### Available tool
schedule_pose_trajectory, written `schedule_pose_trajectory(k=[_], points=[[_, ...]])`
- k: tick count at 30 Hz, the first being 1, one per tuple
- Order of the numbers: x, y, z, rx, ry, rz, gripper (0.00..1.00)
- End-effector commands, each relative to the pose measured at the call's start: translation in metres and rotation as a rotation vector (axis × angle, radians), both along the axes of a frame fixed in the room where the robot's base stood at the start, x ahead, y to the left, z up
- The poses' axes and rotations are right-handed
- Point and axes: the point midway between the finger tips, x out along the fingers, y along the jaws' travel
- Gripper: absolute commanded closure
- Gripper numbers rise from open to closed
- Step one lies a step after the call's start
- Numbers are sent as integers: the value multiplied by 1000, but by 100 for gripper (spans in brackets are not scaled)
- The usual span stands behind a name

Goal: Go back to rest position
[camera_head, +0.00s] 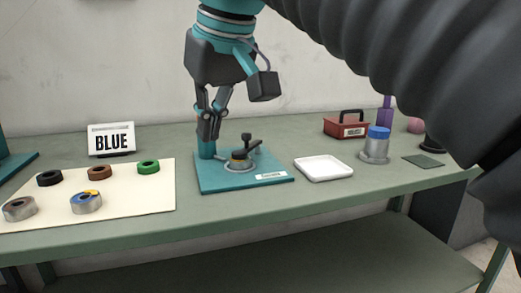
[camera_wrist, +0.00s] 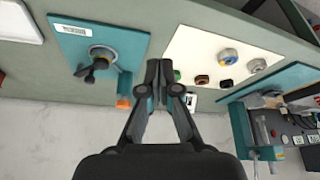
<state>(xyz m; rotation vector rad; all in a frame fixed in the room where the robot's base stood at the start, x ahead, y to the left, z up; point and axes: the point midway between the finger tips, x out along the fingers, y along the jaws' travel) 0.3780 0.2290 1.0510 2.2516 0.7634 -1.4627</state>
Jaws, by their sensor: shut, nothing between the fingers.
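My gripper (camera_head: 209,136) is shut and empty in the head view. It hangs fingers-down in front of or over the left part of the teal fixture plate (camera_head: 215,183). In the wrist view my gripper (camera_wrist: 158,82) shows its fingertips together. The plate (camera_wrist: 75,45) lies left of the fingers there. A round seat with a dark clamp handle (camera_head: 247,139) stands on the plate. A yellowish ring shows in that seat. A teal post (camera_head: 206,149) rises at the plate's left edge, partly hidden by the fingers. I cannot tell whether the fingers touch the post.
A cream mat (camera_head: 130,203) holds several coloured rings, left of the plate. A BLUE sign (camera_head: 111,139) stands behind it. Right of the plate are a white tray (camera_head: 323,167), a blue-topped metal cylinder (camera_head: 377,144) and a red toolbox (camera_head: 346,125). Teal equipment (camera_wrist: 240,130) stands at the table's end.

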Motion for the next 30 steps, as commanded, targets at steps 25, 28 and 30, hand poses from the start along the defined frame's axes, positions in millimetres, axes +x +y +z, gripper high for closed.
schedule_pose_trajectory(k=[25, 28, 30], points=[[-61, -212, -282, 22, -63, -583, 100], [-73, -223, -308, 22, -68, -624, 100], [-78, -226, -320, 22, -69, -640, 100]])
